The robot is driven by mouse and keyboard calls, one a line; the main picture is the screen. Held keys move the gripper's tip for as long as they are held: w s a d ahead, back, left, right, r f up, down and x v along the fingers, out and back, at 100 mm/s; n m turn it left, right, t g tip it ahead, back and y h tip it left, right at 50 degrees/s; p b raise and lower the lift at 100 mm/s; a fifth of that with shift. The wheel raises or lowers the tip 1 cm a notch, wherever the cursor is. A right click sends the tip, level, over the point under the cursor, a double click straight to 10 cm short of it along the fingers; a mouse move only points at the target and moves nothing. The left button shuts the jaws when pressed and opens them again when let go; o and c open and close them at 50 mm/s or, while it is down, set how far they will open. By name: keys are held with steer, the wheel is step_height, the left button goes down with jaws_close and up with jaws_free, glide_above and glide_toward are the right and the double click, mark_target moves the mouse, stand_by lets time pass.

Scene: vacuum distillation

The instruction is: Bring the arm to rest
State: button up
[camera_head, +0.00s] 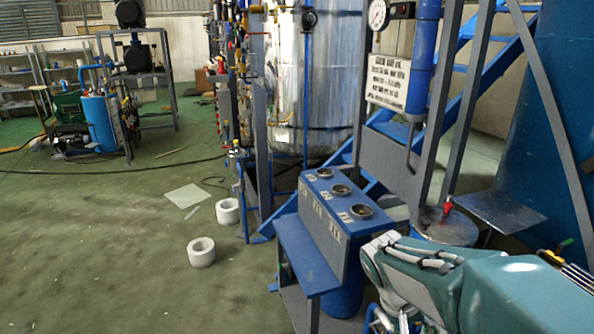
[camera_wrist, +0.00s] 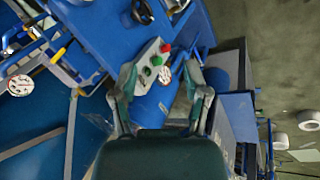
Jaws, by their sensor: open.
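My arm (camera_head: 480,290) reaches in from the lower right in the head view, a teal link with pale grey joints and cables. It bends down near the blue control stand, and its far end is cut off by the bottom edge. My gripper (camera_wrist: 160,72) shows in the wrist view with its two fingers spread apart and nothing held between them. Beyond the fingers is a pale control box (camera_wrist: 151,66) with green and red buttons. I cannot tell how far the fingers are from it.
A blue stand with several round gauges (camera_head: 330,200) is close beside my arm. Blue stairs (camera_head: 490,75), grey posts and a shiny tank (camera_head: 320,80) stand behind. White rolls (camera_head: 201,252) lie on the green floor, which is mostly open at the left.

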steer(key=s+a+r+n+t+y, duration=0.2)
steer(key=s+a+r+t+y, duration=0.2)
steer(key=s, duration=0.7)
step_height(320, 180, up, 4)
steer(key=shift+a+f+t+y, duration=0.15)
steer(key=shift+a+t+y, duration=0.15)
steer(key=shift+a+t, duration=0.7)
steer(key=shift+d, duration=0.15)
